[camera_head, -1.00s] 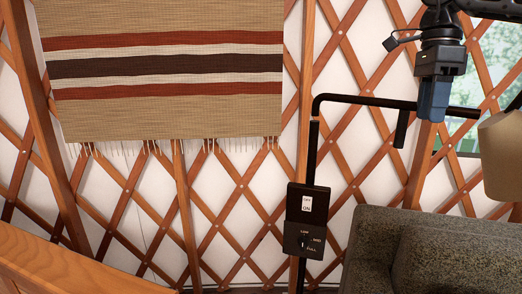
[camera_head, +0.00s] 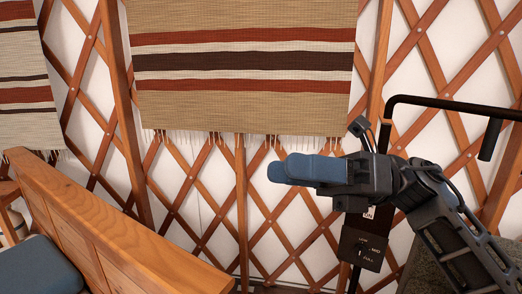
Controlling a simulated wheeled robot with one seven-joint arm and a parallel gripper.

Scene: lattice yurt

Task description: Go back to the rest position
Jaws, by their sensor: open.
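My gripper (camera_head: 285,170) is in the right half of the head view, with its blue fingers pointing left. I see the fingers from the side, one largely overlapping the other. They are open, and nothing shows between them. My arm comes up from the lower right corner to the gripper. The gripper and wrist appear in front of the lattice wall and hide part of a black switch box.
A striped hanging (camera_head: 243,100) covers the wall, and another hanging (camera_head: 22,75) is at the left edge. A black stand (camera_head: 450,103) carries a switch box (camera_head: 361,250). A wooden backrest (camera_head: 110,225) and a blue cushion (camera_head: 35,270) are lower left. A grey sofa shows lower right.

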